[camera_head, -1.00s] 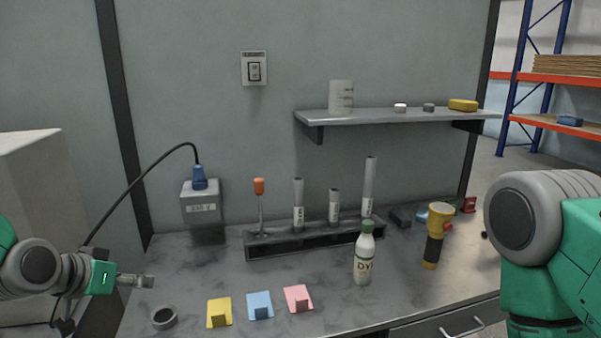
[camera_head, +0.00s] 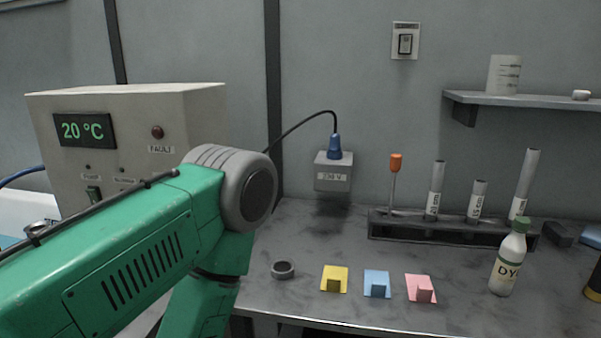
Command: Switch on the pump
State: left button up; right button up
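A beige control box (camera_head: 206,110) stands at the left, with a lit display (camera_head: 84,130) reading "20 °C". A dark red lamp (camera_head: 157,132) marked "FAULT" is on its front. A small green switch (camera_head: 93,194) sits low on the front, under a small label that seems to read "Pump". Its position is too small to tell. My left arm crosses in front of the box and hides its lower right part. The forearm bends down out of the picture, so my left gripper is not in view. My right gripper is not in view either.
A black cable with a blue plug (camera_head: 334,147) goes into a "230 V" socket box (camera_head: 333,172). On the bench are a ring (camera_head: 283,270), coloured cards (camera_head: 377,284), a tube rack (camera_head: 450,228) and a dye bottle (camera_head: 508,262). A wall switch (camera_head: 405,42) is above.

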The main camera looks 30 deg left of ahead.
aim_at(94, 197)
jog(key=k+l+u, duration=0.1)
jog(key=u, duration=1.9)
jog(key=i+j+z, duration=0.05)
